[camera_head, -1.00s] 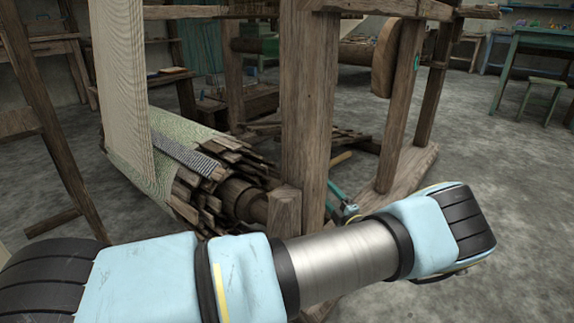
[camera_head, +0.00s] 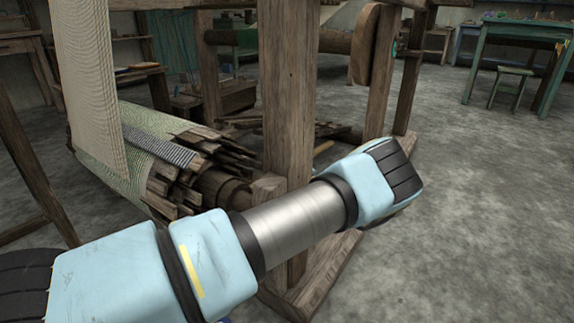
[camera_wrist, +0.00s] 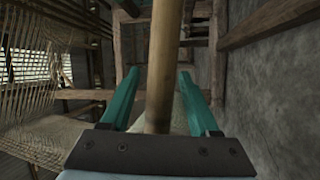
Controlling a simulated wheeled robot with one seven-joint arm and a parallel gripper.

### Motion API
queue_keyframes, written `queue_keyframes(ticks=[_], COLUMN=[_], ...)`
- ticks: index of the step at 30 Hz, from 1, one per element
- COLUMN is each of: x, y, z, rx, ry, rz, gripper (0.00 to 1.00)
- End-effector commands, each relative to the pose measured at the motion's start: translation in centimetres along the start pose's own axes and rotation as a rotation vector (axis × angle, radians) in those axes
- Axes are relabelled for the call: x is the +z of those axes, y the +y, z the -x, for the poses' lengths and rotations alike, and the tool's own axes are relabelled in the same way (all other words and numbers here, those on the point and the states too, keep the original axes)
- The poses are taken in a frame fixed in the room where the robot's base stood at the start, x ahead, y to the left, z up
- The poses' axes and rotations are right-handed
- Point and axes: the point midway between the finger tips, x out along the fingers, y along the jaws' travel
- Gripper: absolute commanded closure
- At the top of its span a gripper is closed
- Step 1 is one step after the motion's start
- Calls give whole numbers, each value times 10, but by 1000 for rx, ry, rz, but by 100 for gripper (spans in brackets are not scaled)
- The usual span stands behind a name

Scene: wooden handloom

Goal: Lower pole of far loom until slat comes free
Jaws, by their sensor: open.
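In the wrist view a light wooden pole (camera_wrist: 160,75) runs from the top edge down between the two teal fingers of my gripper (camera_wrist: 155,72). The fingers are apart, with a gap visible on both sides of the pole. Its lower end is hidden behind the dark gripper mount. In the head view my arm crosses in front of the loom and my gripper is hidden. The loom's cloth roll (camera_head: 135,150) has a bundle of wooden slats (camera_head: 190,170) sticking out at its end. I cannot tell which slat the pole holds.
A thick wooden post (camera_head: 288,95) of the loom stands close behind my arm. In the wrist view, warp threads (camera_wrist: 35,75) hang at left and a grey wall (camera_wrist: 270,90) is at right. Open floor (camera_head: 470,200) lies to the right, with a green table (camera_head: 520,45) beyond.

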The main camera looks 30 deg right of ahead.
Motion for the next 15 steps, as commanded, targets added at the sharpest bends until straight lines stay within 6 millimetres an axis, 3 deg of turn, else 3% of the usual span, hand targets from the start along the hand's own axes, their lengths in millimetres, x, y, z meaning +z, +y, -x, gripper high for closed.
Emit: queue_keyframes(ticks=[9,15], x=[0,0], y=[0,0], z=[-2,-2], rx=[0,0], ry=[0,0], rz=[-1,-1], gripper=[39,62])
